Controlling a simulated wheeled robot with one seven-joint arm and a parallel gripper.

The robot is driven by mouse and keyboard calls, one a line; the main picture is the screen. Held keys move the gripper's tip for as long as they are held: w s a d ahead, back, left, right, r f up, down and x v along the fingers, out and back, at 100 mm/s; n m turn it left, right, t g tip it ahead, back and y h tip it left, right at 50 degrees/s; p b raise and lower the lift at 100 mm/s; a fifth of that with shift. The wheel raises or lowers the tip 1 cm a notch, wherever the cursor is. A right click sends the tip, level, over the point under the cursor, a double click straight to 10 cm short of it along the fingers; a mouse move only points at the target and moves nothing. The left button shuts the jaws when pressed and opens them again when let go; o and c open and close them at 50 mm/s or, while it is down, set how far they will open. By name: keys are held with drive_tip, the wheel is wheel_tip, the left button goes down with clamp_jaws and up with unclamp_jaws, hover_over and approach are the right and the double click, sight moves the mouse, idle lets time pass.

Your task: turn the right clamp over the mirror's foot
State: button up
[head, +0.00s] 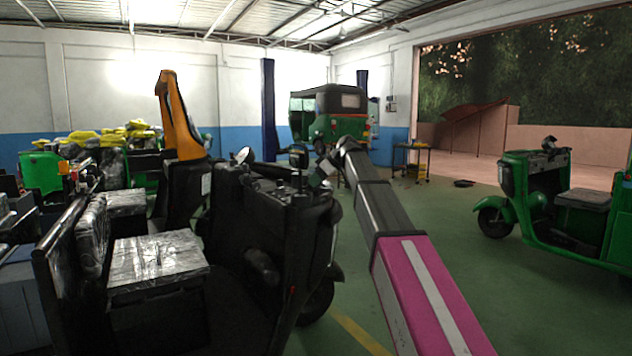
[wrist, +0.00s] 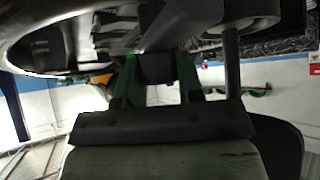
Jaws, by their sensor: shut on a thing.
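The right mirror (head: 298,156) stands on the front of the black rickshaw (head: 262,215) in the head view. My gripper (head: 322,172) is beside it at the end of my arm. In the wrist view, the fingers of my gripper (wrist: 158,72) are closed on a small dark block (wrist: 157,68), which looks like the right clamp. A round-edged mirror (wrist: 50,45) fills the upper left of that view. A dark post (wrist: 232,62) stands to the right of the fingers. The mirror's foot and the exact turn of the clamp are hard to make out.
A second mirror (head: 243,155) stands to the left on the same rickshaw. A green rickshaw (head: 555,195) stands at the right and a covered one (head: 338,115) at the back. The green floor (head: 440,240) right of the black rickshaw is mostly clear.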

drive_tip(key=m+t+h, duration=0.1)
drive_tip(key=m, duration=0.1)
drive_tip(key=m+t, duration=0.2)
drive_tip(key=m, duration=0.1)
drive_tip(key=shift+s+t+h, duration=0.15)
drive_tip(key=shift+t+h, duration=0.15)
drive_tip(key=shift+h, duration=0.1)
drive_tip(key=shift+m+t+h, duration=1)
drive_tip(key=shift+m+h, duration=0.4)
drive_tip(key=shift+m, duration=0.8)
drive_tip(key=o, duration=0.9)
drive_tip(key=v, duration=1)
drive_tip(key=shift+s+d+r, duration=0.15)
drive_tip(key=shift+r, duration=0.1)
